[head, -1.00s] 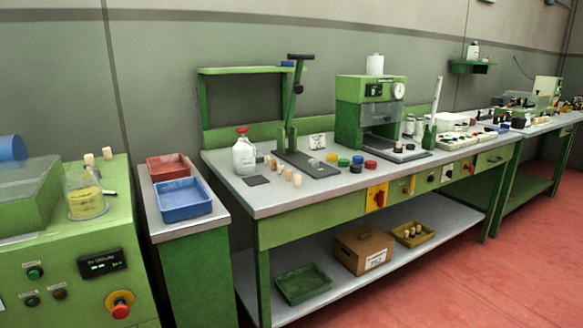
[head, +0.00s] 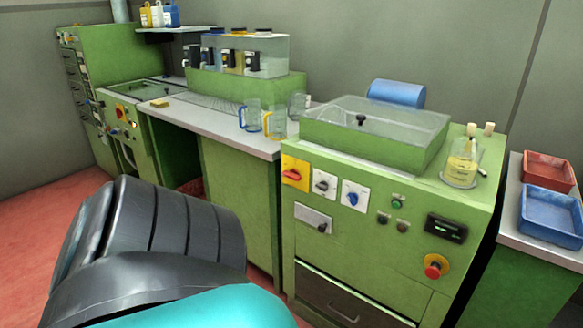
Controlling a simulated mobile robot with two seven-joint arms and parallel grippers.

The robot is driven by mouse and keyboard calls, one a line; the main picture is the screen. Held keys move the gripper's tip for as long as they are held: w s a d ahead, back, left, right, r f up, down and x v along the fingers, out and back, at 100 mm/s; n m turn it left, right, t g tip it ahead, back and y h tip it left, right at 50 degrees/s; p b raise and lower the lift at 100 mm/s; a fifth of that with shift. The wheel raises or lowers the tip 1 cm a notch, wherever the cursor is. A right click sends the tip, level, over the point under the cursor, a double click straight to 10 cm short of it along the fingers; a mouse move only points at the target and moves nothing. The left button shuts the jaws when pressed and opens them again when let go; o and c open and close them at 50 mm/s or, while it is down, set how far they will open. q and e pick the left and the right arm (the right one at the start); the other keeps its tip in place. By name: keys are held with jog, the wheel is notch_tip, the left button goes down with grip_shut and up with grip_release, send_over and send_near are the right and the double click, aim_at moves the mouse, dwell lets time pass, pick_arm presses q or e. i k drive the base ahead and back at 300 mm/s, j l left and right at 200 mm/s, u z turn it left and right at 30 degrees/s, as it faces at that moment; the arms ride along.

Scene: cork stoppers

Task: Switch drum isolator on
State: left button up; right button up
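A yellow plate with a red rotary handle (head: 293,174) is at the upper left of the front of a green cabinet (head: 350,265) with a clear lid on top. The red handle looks roughly horizontal; its on and off marks are too small to read. No label shows which one belongs to the drum. Neither of my grippers is in view. A dark and teal part of my own arm fills the lower left.
A dark switch (head: 324,184) and a blue switch (head: 353,197) sit right of the red handle. A red mushroom button (head: 436,267) is further right. Jugs (head: 274,124) stand on the counter. Red floor is free at left.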

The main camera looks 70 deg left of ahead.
aim_at(293, 174)
jog(key=u, duration=2.15)
